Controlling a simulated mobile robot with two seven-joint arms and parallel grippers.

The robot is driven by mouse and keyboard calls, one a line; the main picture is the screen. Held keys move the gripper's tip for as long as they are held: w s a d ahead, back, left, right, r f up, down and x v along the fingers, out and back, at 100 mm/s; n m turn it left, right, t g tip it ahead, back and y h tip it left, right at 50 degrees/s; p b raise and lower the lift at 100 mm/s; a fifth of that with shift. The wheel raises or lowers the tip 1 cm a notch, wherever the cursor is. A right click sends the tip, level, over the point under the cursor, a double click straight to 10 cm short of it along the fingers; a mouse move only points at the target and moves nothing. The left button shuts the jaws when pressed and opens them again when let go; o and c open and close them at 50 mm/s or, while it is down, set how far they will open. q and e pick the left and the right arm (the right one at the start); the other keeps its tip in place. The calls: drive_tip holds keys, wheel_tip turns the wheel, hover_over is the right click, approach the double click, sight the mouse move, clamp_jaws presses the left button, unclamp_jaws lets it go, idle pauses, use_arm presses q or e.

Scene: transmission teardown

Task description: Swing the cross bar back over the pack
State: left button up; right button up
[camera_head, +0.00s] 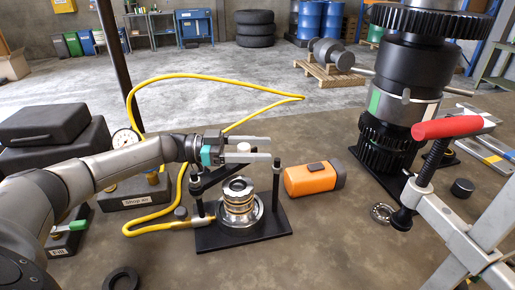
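The pack (239,196) is a stack of shiny metal rings on a black base plate (218,238), between two upright posts. The black cross bar (214,177) runs from the top of the left post back and to the right, behind the pack, not across its top. My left gripper (252,149) is above and behind the pack, at the bar's far end. Its two pale fingers lie either side of a small whitish round piece (243,147); I cannot tell whether they grip it. The bar's far end is partly hidden by the fingers. My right gripper is not in view.
An orange block-like tool (313,178) lies right of the base plate. A yellow hose (150,231) loops around the left and back. A tall black gear assembly (398,110) and a red-handled clamp (448,128) stand at the right. The front middle of the table is clear.

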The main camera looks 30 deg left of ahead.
use_arm(q)
drive_tip(key=shift+a, duration=0.1)
drive_tip(key=v, duration=0.7)
drive_tip(key=shift+a+b, duration=0.2)
drive_tip(key=shift+b, duration=0.2)
drive_tip(key=shift+s, duration=0.1)
